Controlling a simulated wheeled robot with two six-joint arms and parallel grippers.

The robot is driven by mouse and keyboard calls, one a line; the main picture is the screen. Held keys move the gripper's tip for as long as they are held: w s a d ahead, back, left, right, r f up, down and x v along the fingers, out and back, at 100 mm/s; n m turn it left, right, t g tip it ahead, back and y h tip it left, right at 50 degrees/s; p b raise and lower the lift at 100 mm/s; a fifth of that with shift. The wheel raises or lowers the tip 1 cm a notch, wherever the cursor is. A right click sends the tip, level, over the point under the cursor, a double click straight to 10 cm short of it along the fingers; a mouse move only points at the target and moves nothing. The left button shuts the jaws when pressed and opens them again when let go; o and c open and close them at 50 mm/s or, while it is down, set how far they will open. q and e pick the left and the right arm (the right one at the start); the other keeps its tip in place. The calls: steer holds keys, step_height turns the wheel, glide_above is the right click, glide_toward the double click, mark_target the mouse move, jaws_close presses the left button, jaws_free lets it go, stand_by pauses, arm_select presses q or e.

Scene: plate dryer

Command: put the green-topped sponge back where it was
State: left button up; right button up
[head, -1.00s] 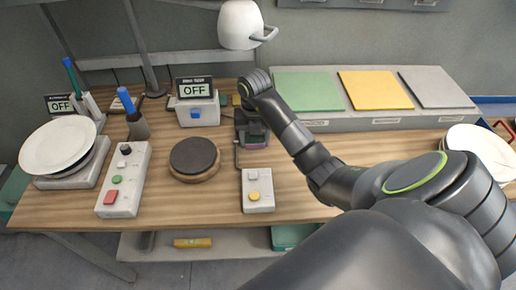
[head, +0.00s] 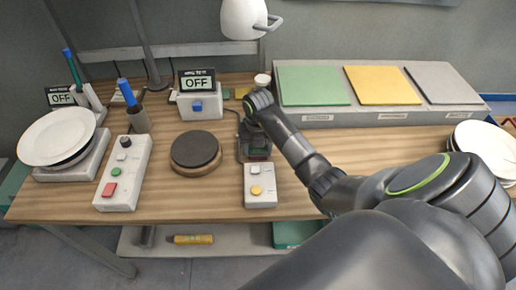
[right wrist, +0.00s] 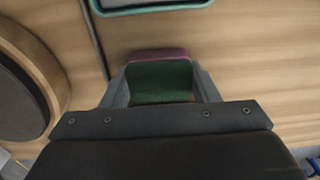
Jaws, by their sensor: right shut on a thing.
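My right gripper (head: 257,150) is shut on the sponge (right wrist: 160,82) above the wooden table. In the right wrist view the sponge sits between the two fingers, with a dark green face and a purple-pink edge. In the head view the sponge (head: 258,154) is small and dark, partly hidden by the gripper. I cannot tell whether it touches the tabletop. My left gripper is not in view.
A control box (head: 260,186) stands just in front of the gripper and a dark round plate (head: 195,150) to its left. A display box (head: 199,105) and small white jar (head: 262,80) are behind. A raised shelf (head: 350,118) with coloured pads runs back right.

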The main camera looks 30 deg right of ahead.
steer(key=o, duration=0.9)
steer(key=shift+r, duration=0.2)
steer(key=shift+w+r, duration=0.1)
steer(key=shift+r, duration=0.25)
step_height(320, 180, up, 4)
steer(key=shift+f+b, duration=0.25)
steer(key=shift+b, duration=0.3)
steer(key=shift+r+p, duration=3.75)
steer(key=shift+r, duration=0.05)
